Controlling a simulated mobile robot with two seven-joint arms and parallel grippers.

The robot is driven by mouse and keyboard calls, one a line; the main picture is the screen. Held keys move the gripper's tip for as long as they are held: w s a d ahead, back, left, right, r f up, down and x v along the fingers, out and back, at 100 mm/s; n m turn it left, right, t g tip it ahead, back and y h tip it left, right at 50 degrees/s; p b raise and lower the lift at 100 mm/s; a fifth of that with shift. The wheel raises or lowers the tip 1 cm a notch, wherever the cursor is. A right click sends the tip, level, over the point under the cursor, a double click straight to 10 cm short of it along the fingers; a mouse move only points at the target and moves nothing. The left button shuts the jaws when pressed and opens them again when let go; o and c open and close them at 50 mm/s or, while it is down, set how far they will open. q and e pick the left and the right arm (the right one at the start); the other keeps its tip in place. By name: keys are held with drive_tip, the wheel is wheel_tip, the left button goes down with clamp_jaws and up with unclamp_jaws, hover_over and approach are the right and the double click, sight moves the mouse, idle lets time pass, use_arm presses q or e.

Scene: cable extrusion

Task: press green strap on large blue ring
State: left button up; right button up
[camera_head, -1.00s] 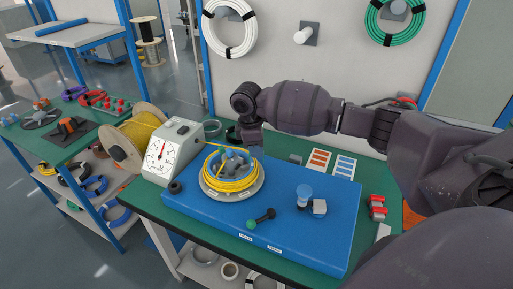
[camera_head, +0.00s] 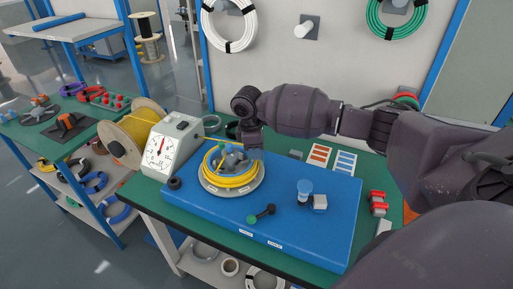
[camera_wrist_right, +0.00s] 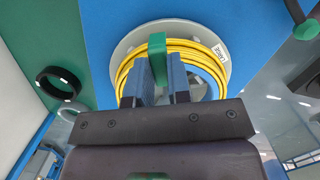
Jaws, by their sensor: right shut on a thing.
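A large coil of yellow cable (camera_head: 232,182) lies on a round pale grey plate (camera_head: 242,190) on the blue base; it also shows in the right wrist view (camera_wrist_right: 200,56). The coil here is yellow, not blue. My right gripper (camera_wrist_right: 160,75) is shut on a small upright green strap (camera_wrist_right: 157,47). The strap overlaps the far inner edge of the coil in the wrist view; I cannot tell whether it touches the cable. In the head view my right gripper (camera_head: 232,156) is over the coil's middle, partly hidden. My left gripper is not in view.
A grey gauge box (camera_head: 171,145) and a yellow cable reel (camera_head: 132,132) stand left of the coil. A black ring (camera_wrist_right: 60,84) lies beside the base.

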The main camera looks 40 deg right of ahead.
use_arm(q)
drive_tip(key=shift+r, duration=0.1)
use_arm(e)
drive_tip(key=shift+f, duration=0.75)
idle(1.0)
drive_tip(key=o, duration=0.8)
drive_tip(key=shift+r, duration=0.1)
wheel_tip(320, 180, up, 3)
drive_tip(key=shift+r+p, duration=0.1)
drive_tip(key=shift+p, duration=1.15)
drive_tip(key=shift+r+p, duration=0.75)
drive_tip(key=shift+r, duration=0.05)
wheel_tip(320, 180, up, 2)
drive_tip(key=shift+r+p, duration=0.15)
drive_tip(key=shift+p, duration=0.95)
drive_tip(key=shift+r+p, duration=0.45)
drive_tip(key=shift+p, duration=0.05)
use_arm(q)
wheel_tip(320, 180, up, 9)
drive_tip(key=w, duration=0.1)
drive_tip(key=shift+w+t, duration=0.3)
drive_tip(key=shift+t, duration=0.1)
use_arm(e)
drive_tip(key=shift+f, duration=0.1)
